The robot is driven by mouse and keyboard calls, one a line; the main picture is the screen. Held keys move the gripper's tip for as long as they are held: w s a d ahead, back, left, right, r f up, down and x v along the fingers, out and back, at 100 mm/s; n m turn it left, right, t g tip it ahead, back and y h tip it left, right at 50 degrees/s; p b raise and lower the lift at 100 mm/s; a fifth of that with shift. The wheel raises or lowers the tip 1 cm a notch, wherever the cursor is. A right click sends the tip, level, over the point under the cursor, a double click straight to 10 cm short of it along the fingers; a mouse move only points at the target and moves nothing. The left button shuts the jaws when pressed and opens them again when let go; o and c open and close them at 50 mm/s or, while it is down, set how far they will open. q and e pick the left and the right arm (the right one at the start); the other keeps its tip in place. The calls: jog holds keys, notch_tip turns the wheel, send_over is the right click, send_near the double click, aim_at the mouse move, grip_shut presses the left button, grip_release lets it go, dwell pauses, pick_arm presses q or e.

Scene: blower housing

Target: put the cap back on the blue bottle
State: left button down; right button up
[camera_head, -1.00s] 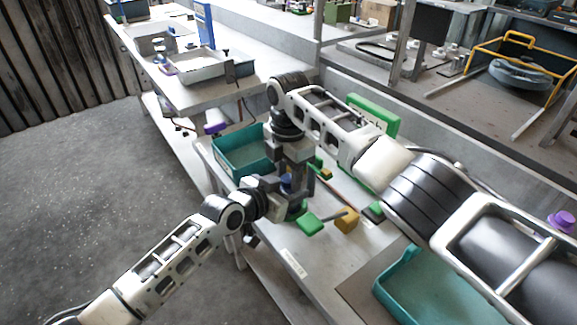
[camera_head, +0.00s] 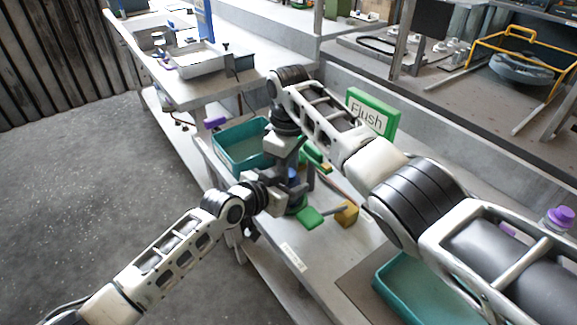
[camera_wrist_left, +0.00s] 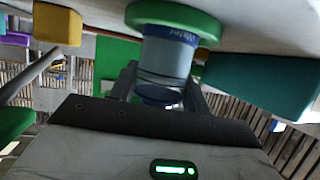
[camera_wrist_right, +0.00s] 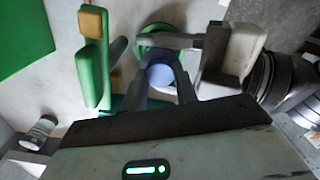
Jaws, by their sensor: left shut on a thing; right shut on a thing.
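The blue bottle (camera_wrist_left: 165,58) stands upright on a round green base (camera_wrist_left: 172,18); the left wrist view shows it inverted. My left gripper (camera_wrist_left: 160,84) is shut on the bottle from the side. My right gripper (camera_wrist_right: 162,76) is above it, pointing down, shut on a round blue piece, apparently the cap (camera_wrist_right: 160,74), right over the bottle. In the head view the bottle (camera_head: 292,174) shows only as a small blue patch between my left gripper (camera_head: 284,192) and my right gripper (camera_head: 290,168). Whether the cap is seated or threaded is hidden.
A teal bin (camera_head: 240,148) stands behind the grippers and another teal tray (camera_head: 425,290) is at the front right.

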pick_arm(q)
jog(key=shift+f, duration=0.1)
pick_arm(e)
jog(key=m, duration=0.5)
jog(key=shift+a, duration=0.1)
jog(key=m, duration=1.3)
jog(key=shift+f, duration=0.1)
jog(key=m, duration=0.6)
jog(key=shift+m, duration=0.3)
jog(key=o, duration=1.1)
jog(key=shift+o, duration=0.2)
jog(key=shift+s, duration=0.1)
pick_arm(q)
jog(key=shift+a, duration=0.1)
